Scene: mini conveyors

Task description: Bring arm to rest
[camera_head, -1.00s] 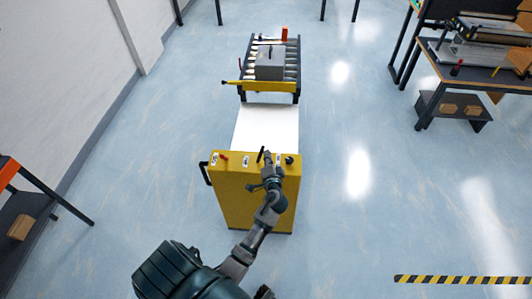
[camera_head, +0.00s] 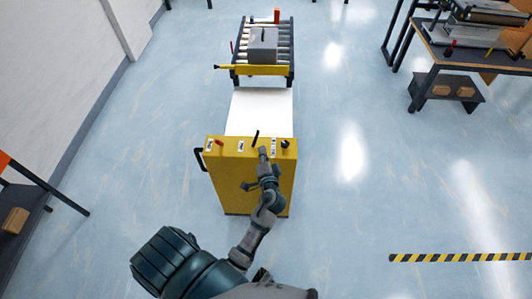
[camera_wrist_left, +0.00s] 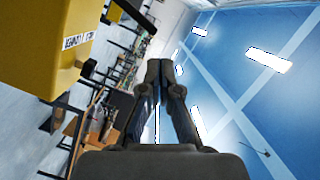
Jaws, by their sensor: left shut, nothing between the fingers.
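My left arm reaches forward from the bottom of the head view. Its gripper (camera_head: 263,154) is at the near face of the yellow conveyor cabinet (camera_head: 231,180), just below the top edge. In the left wrist view the gripper's fingers (camera_wrist_left: 160,64) come together at the tips and hold nothing. The yellow cabinet (camera_wrist_left: 40,45) fills the upper left there, apart from the fingers, with a label on it. My right gripper is not in view.
The cabinet top carries a red switch (camera_head: 219,142), a black lever (camera_head: 255,138) and a dark knob (camera_head: 285,144). Behind are a white belt (camera_head: 260,112) and a roller conveyor with a grey box (camera_head: 263,45). A workbench (camera_head: 470,60) stands at right. Floor right of the cabinet is clear.

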